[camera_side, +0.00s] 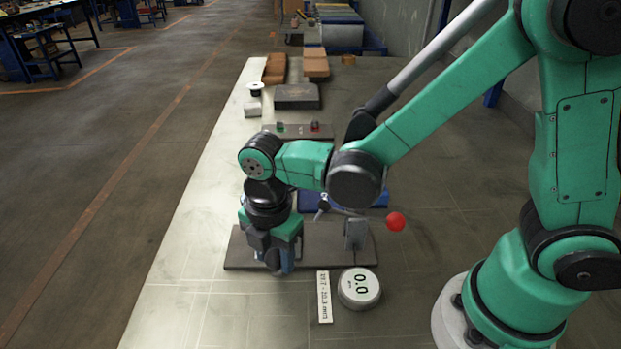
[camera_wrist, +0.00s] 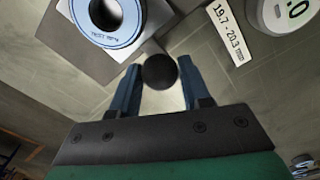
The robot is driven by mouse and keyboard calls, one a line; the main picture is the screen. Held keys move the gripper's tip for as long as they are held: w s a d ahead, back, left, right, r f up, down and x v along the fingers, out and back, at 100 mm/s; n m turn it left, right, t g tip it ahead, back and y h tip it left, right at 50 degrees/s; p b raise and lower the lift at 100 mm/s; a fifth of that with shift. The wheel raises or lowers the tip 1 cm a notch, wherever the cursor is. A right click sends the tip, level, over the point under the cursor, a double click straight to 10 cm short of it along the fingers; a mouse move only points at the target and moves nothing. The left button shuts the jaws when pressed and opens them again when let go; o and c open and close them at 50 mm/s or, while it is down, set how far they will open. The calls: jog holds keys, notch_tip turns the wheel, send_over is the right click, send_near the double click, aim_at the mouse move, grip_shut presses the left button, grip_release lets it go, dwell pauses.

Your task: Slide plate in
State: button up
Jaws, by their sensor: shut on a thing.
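My gripper (camera_side: 279,264) points down at the front left of a dark flat base (camera_side: 325,258) in the side view. In the wrist view my gripper (camera_wrist: 160,82) has its two blue fingers on either side of a round black knob (camera_wrist: 160,70) and is shut on it. A grey plate (camera_wrist: 152,18) lies just beyond the knob. On it is a white and blue disc (camera_wrist: 122,32) with printed text and a dark round centre. My gripper and wrist hide this disc in the side view.
In front are a round gauge (camera_side: 359,287) reading 0.0 and a label (camera_side: 324,297) reading 19.7 - 20.3 mm.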

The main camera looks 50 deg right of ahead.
jog(key=shift+s+d, duration=1.65)
jog(key=o, duration=0.9)
jog(key=shift+o, duration=0.2)
notch_tip(320, 180, up, 8)
